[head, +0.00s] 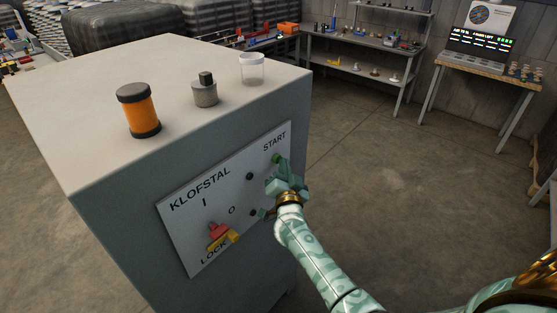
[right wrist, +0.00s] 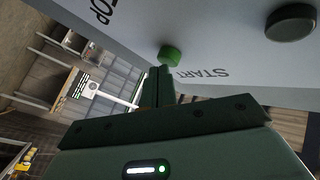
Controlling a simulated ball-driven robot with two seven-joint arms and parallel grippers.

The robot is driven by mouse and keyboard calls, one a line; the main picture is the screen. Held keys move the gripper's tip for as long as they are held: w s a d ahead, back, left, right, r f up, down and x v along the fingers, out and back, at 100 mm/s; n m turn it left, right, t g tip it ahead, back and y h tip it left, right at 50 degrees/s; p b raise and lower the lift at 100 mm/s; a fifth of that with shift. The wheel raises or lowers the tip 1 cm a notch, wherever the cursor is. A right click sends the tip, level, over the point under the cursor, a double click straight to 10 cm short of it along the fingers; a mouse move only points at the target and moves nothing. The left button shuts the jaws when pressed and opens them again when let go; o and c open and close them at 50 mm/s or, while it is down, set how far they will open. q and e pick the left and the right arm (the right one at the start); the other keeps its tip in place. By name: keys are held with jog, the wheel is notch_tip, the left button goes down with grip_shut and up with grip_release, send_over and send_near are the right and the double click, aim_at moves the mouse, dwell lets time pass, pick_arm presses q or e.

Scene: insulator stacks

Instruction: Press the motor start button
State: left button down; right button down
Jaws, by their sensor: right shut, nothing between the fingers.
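The green start button (head: 276,158) sits under the word START at the upper right of the control panel (head: 188,222) on a grey cabinet. My right gripper (head: 283,165) is shut and empty, with its fingers right at the button. In the right wrist view the green button (right wrist: 170,56) shows just beyond the shut fingertips (right wrist: 161,72). Fingertips and button look very close; I cannot tell whether they touch or whether the button is pushed in. The gripper hides part of the panel below the button. My left gripper is not in view.
The panel also carries a red and yellow lock switch (head: 222,236) and dark round buttons, one at the middle (head: 250,176). An orange cylinder (head: 138,111), a grey knobbed piece (head: 205,90) and a clear jar (head: 252,69) stand on the cabinet top. Open floor lies right of the cabinet.

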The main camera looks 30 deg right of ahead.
jog(key=shift+w+a, duration=0.15)
jog(key=shift+w, duration=0.2)
dwell(0.3)
dwell(0.4)
jog(key=shift+s+d+p, duration=0.35)
jog(key=shift+s+p, duration=0.2)
jog(key=shift+s, duration=0.3)
jog(key=s+p, duration=0.1)
jog(key=s+d, duration=0.1)
jog(key=s, duration=0.1)
jog(key=s+d+p, duration=0.1)
jog(key=shift+s+p, duration=0.3)
dwell(0.5)
